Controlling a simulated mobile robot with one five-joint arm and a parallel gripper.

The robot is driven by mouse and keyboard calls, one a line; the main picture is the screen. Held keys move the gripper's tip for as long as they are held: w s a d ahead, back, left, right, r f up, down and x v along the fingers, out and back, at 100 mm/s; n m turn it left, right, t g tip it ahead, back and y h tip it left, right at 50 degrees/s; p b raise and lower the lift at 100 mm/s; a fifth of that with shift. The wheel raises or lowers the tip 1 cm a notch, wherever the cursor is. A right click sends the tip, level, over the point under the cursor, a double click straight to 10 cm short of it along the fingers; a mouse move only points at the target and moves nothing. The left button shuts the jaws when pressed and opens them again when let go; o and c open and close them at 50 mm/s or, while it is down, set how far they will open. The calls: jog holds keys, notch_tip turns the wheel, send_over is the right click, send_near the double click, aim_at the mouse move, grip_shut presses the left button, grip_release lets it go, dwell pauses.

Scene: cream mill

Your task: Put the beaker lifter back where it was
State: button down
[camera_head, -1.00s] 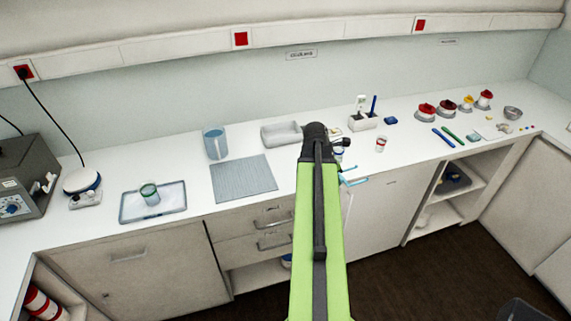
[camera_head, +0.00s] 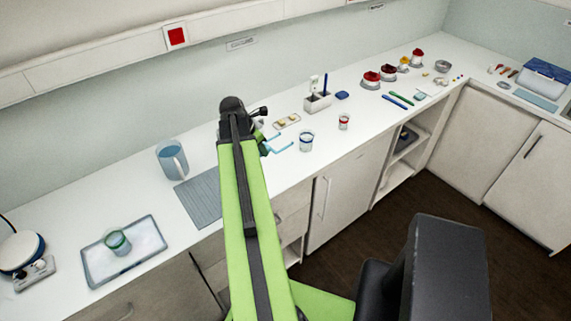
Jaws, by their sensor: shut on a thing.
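My gripper (camera_head: 262,142) is at the far end of my green arm, partly hidden by the dark wrist. It is shut on the beaker lifter (camera_head: 281,148), which shows as thin light-blue prongs pointing right. The lifter appears in front of the counter, left of a small blue-banded beaker (camera_head: 306,141). I cannot tell its exact height or whether it touches anything. A green-banded beaker (camera_head: 117,242) stands in a shallow tray (camera_head: 93,268) at the left.
A blue jug (camera_head: 172,159) stands behind a grey ribbed mat (camera_head: 195,203). A red-banded jar (camera_head: 344,121), a small tray (camera_head: 286,121) and a holder with upright tools (camera_head: 318,103) stand to the right. Bare counter lies around the blue-banded beaker. A dark block (camera_head: 440,270) fills the lower right.

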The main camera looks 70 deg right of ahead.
jog(key=shift+m, duration=0.4)
jog(key=w+a+f+b, duration=0.1)
jog(key=a+f+b, duration=0.1)
jog(key=w+a+f+b, duration=0.2)
jog(key=a+f+b, duration=0.1)
jog(key=w+a+f+b, duration=0.2)
jog(key=a+f+b, duration=0.1)
jog(key=shift+w+a, duration=0.1)
jog(key=shift+w, duration=0.05)
jog(key=shift+w+a, duration=0.2)
jog(key=shift+a, duration=0.1)
send_near(281, 166)
jog(key=shift+s+d+f, duration=0.15)
jog(key=shift+d+f, duration=0.2)
jog(key=shift+f, duration=0.15)
jog(key=shift+s+d+f, duration=0.2)
jog(key=shift+d+f, duration=0.2)
jog(key=shift+f, duration=0.05)
jog(key=b+x, duration=0.3)
jog(key=x, duration=0.1)
jog(key=shift+w+a+f+b, duration=0.15)
jog(key=shift+a+b, duration=0.2)
jog(key=shift+b, duration=0.05)
jog(key=shift+r, duration=0.25)
jog(key=shift+f, duration=0.15)
jog(key=c, duration=1.3)
grip_release()
